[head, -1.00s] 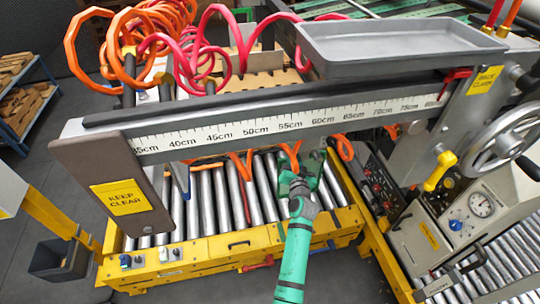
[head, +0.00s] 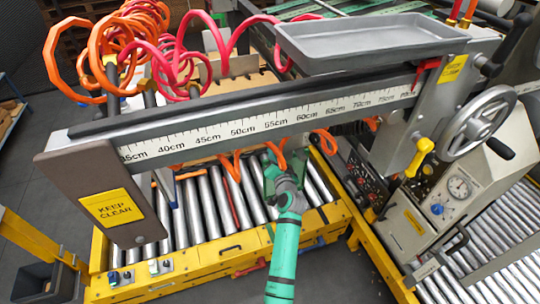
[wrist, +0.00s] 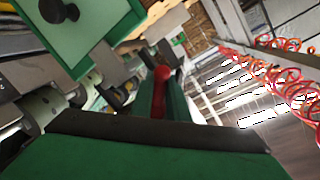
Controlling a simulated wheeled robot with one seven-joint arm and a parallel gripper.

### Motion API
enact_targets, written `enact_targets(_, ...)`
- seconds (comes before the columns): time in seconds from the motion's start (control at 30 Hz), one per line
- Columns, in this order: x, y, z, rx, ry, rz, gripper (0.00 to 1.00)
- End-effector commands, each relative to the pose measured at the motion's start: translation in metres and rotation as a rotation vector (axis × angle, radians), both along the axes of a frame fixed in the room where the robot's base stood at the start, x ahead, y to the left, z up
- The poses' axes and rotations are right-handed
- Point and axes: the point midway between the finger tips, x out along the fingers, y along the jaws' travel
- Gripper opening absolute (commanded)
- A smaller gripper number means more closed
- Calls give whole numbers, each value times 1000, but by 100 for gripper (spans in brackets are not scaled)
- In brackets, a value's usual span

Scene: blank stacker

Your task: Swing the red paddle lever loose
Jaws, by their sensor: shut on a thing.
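In the wrist view, a red rounded piece (wrist: 160,82) stands between the dark green fingers of my gripper (wrist: 160,105), and the jaws are shut on it. It looks like the red paddle lever, but most of it is hidden by the fingers. In the head view, my green gripper (head: 274,172) is just below the ruled grey beam, above the rollers. Its fingertips and the held piece do not show clearly there. Another red lever (head: 428,66) sits at the beam's right end, well apart from my gripper.
The ruled beam (head: 240,125) crosses above my gripper, with a grey tray (head: 370,42) over it. A brown KEEP CLEAR plate (head: 105,205) hangs at its left end. A handwheel (head: 478,125) and gauge panel stand right. Orange and red coiled hoses (head: 130,45) are behind.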

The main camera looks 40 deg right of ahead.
Motion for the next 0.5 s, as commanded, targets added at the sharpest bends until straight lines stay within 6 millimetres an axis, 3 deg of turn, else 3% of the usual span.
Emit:
enact_targets(0.27,0,0,-1,1,2,1,0)
enact_targets(0.3,0,0,-1,1,1,0,24)
enact_targets(0.33,0,0,-1,1,1,0,31)
enact_targets(0.5,0,0,0,0,1,1,33)
